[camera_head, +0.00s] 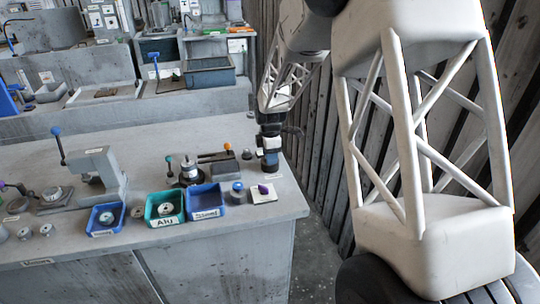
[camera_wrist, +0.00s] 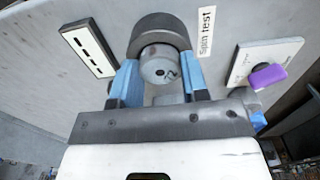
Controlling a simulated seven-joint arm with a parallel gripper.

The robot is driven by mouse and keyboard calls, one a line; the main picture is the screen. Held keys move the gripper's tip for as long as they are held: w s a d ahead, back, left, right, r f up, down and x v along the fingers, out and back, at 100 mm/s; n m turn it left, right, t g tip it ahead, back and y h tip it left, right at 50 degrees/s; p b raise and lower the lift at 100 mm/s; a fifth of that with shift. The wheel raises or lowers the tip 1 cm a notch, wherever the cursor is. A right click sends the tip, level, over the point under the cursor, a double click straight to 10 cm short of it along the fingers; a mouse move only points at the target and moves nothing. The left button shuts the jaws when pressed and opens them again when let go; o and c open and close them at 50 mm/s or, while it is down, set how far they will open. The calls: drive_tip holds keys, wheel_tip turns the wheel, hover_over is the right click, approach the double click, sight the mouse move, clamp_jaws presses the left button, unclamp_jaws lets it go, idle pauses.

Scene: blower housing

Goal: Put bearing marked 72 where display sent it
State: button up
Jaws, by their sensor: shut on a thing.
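My gripper (camera_head: 270,163) is over the right end of the bench, pointing down. In the wrist view my gripper (camera_wrist: 160,78) has its blue fingers shut on a round grey metal piece (camera_wrist: 158,64). A small dark mark shows on its face, too small to read surely. A dark thick ring (camera_wrist: 160,28) shows just beyond the held piece, beside a label reading "Spin test" (camera_wrist: 206,31). I cannot tell whether the piece touches the ring. Other round metal pieces sit in a blue tray (camera_head: 93,228) and a green tray (camera_head: 151,219) labelled "Aly".
A second blue tray (camera_head: 205,189) looks empty. A white plate with a purple knob (camera_wrist: 268,76) and a white plate with black slots (camera_wrist: 88,48) flank the ring. A blue-topped cylinder (camera_head: 237,190) stands near the front edge. A lever press (camera_head: 105,170) stands at left.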

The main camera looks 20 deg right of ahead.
drive_tip(key=shift+r, duration=0.15)
drive_tip(key=shift+r, duration=2.85)
drive_tip(key=s+a, duration=0.6)
drive_tip(key=a, duration=0.5)
drive_tip(key=s+a+r, duration=0.1)
drive_tip(key=s+a, duration=0.6)
drive_tip(key=a, duration=0.4)
drive_tip(key=shift+s+r, duration=0.25)
drive_tip(key=shift+a+f, duration=0.1)
drive_tip(key=shift+f, duration=2.9)
